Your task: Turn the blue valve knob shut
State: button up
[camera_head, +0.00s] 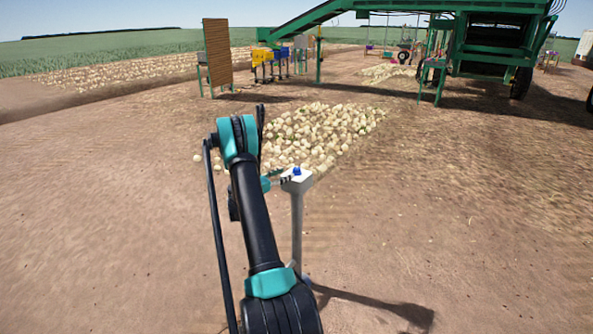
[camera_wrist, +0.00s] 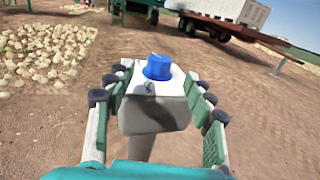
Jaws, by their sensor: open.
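The blue valve knob (camera_head: 297,171) sits on top of a pale box on a thin grey post (camera_head: 297,225) in the head view. In the wrist view the blue knob (camera_wrist: 158,67) stands on the top face of the pale box (camera_wrist: 150,108). My gripper (camera_wrist: 157,92) is open, with one finger on each side of the box and knob. The knob shows between and a little beyond the fingertips. I cannot tell whether a finger touches the box. In the head view my gripper (camera_head: 285,180) is small and partly hidden by my arm.
A heap of onions (camera_head: 320,135) lies on the ground just behind the post. A green elevator machine (camera_head: 490,45) stands at the back right, and a brown panel (camera_head: 217,52) at the back left. Bare soil around the post is open.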

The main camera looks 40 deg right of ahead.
aim_at(294, 170)
jog(key=d, duration=0.5)
jog(key=w+d, duration=0.1)
jog(key=d, duration=0.2)
jog(key=shift+d, duration=0.15)
jog(key=shift+c, duration=0.6)
jog(key=c, duration=1.1)
